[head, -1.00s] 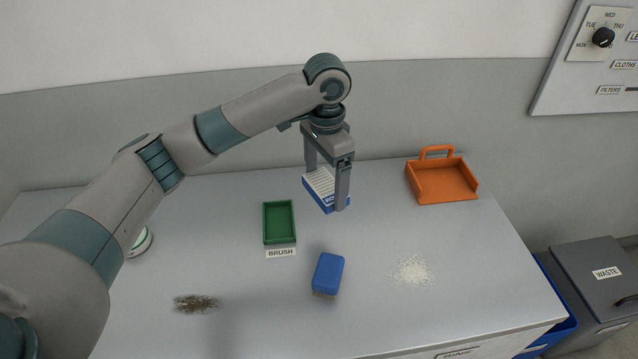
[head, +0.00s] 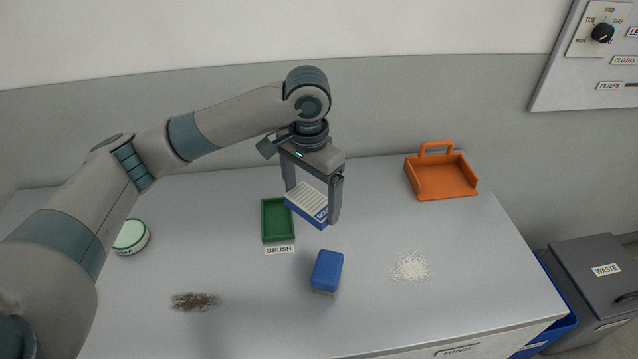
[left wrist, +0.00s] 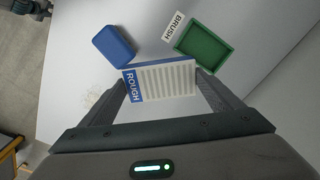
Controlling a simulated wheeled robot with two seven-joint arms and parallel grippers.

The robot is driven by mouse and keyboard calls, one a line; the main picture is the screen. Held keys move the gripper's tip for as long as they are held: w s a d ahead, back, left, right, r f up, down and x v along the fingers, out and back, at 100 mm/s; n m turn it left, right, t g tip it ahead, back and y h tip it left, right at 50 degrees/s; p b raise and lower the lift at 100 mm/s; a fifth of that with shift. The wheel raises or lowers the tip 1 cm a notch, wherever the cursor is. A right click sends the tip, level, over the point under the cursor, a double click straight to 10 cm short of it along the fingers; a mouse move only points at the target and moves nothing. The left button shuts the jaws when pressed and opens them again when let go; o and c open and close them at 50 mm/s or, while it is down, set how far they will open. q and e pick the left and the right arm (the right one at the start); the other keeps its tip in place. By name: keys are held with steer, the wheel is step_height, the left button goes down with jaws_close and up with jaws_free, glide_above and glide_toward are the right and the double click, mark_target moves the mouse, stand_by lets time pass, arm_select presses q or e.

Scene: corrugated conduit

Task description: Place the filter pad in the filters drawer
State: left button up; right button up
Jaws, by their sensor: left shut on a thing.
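The filter pad (head: 306,203) is a flat white pleated block with a blue edge. In the left wrist view the pad (left wrist: 165,82) shows the word ROUGH on its blue end. My left gripper (head: 313,206) is shut on the pad, one finger at each end, and holds it beside the green tray. The left wrist view shows both fingers of this gripper (left wrist: 163,88) against the pad. A FILTERS label (head: 609,86) is on the wall panel at the upper right. I cannot make out an open filters drawer. My right gripper is not in view.
A green tray (head: 263,222) labelled BRUSH, a blue brush (head: 327,269), white granules (head: 410,266), brown debris (head: 195,301) and a round white-green tub (head: 131,237) are on the bench. An orange dustpan (head: 441,180) lies at the back right. A grey WASTE bin (head: 590,260) stands beyond the bench's right edge.

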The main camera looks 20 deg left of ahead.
arm_select(q)
steer(key=s+a+f+n+b, duration=0.1)
steer(key=s+n, duration=0.4)
steer(key=s, duration=0.5)
steer(key=shift+a+f, duration=0.4)
steer(key=shift+a, duration=0.2)
